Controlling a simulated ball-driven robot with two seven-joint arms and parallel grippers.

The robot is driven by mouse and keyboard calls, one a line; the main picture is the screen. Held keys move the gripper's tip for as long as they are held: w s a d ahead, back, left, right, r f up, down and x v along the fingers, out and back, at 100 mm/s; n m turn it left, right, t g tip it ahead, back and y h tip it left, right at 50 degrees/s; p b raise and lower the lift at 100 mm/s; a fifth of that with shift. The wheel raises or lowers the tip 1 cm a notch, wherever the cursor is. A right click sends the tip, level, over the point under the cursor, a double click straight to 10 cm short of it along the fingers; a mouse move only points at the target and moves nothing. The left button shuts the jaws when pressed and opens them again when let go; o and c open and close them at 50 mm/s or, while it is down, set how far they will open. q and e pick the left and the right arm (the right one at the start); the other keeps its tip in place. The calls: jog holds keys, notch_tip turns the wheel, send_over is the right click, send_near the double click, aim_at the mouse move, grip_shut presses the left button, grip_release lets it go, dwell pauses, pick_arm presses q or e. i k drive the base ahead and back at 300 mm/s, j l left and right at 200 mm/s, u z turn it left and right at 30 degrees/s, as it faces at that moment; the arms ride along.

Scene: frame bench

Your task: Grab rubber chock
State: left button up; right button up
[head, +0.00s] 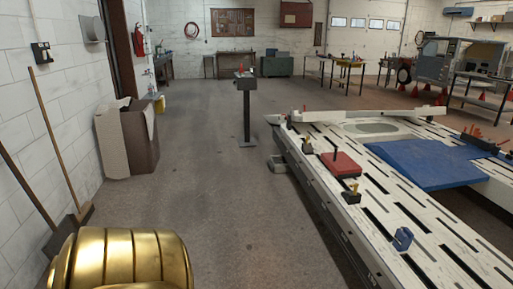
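I cannot make out a rubber chock for certain. On the white slotted bench (375,207) stand two small dark pieces with yellowish parts, a near one (351,196) and a far one (307,147); they are too small to identify surely. A red block or pad (341,164) lies between them, with a thin dark upright part on it. A blue notched piece (402,239) stands nearer on the bench. A gold rounded part of mine fills the bottom left. Neither gripper shows.
A blue flat panel (425,165) lies across the bench's right side. A pedestal stand (246,110) stands on the floor beyond. Cardboard (112,145) and brooms (50,140) are along the left wall. The floor left of the bench is clear.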

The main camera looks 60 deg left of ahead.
aim_at(307, 149)
jog(key=u, duration=1.65)
jog(key=i+j+u, duration=0.1)
jog(key=i, duration=0.2)
jog(key=i+j+u, duration=0.1)
jog(key=i+u, duration=0.35)
jog(key=i, duration=1.95)
jog(key=i+z, duration=0.15)
jog(key=i, duration=0.3)
jog(key=i+j+z, duration=0.15)
jog(key=i, duration=0.25)
jog(key=i+j+z, duration=0.15)
jog(key=i, duration=0.3)
jog(key=i+j+z, duration=0.15)
jog(key=i, duration=0.25)
jog(key=j, duration=0.1)
